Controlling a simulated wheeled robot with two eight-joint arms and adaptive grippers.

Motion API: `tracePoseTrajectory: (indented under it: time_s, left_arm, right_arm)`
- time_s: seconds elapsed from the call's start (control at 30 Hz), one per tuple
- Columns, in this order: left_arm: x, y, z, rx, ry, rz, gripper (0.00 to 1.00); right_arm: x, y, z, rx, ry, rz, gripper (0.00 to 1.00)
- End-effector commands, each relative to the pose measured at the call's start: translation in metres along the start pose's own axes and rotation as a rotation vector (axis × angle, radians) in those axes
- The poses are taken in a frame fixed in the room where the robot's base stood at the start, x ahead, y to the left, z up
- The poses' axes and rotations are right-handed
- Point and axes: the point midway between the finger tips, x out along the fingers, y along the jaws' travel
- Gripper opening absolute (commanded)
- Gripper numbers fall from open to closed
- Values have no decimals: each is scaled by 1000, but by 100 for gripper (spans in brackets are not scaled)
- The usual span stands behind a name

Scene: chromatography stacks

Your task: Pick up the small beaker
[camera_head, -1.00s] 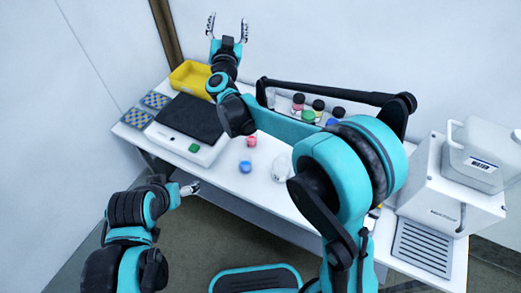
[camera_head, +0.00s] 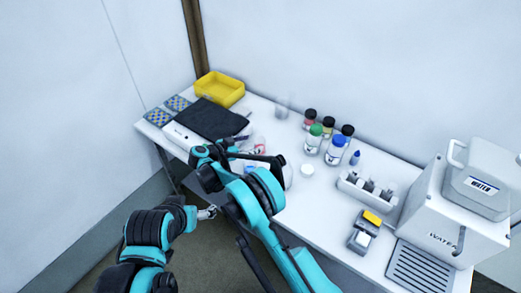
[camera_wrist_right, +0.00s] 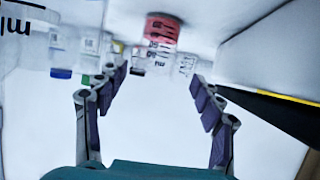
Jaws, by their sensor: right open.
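A small beaker (camera_wrist_right: 162,32) with red contents and printed marks stands ahead of my right gripper in the right wrist view. In the head view its red (camera_head: 259,142) shows beside the balance, partly hidden by my arm. My right gripper (camera_wrist_right: 158,76) is open, with its fingers apart and the red beaker in line with the gap, beyond the tips. Nothing is between the fingers. My left gripper (camera_head: 208,212) hangs low off the table's front edge; its fingers are too small to read.
A balance with a black top (camera_head: 210,118) and a yellow bin (camera_head: 219,89) are at the far left. Capped bottles (camera_head: 336,150) stand at the back. A clear glass vessel (camera_head: 283,106) stands behind. A white rack (camera_head: 366,192) and a large instrument (camera_head: 440,220) fill the right.

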Motion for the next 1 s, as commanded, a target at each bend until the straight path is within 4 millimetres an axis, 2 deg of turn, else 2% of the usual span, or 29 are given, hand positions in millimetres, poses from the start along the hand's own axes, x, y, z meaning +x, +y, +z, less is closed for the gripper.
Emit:
tracePoseTrajectory:
  time_s: [0.3,0.57,0.77,0.8,1.0]
  left_arm:
    - [17,0,12,0,0,0,82]
    - [16,0,12,0,0,0,82]
    - [16,0,12,0,0,0,82]
    - [16,0,12,0,0,0,82]
    - [17,0,12,0,0,0,82]
  right_arm:
    - [44,7,1,2,1,1,68]
    - [48,7,-2,1,2,-1,68]
    - [48,7,-2,1,2,-1,15]
    - [48,7,-2,1,2,-1,12]
    - [48,7,-2,1,2,-1,12]
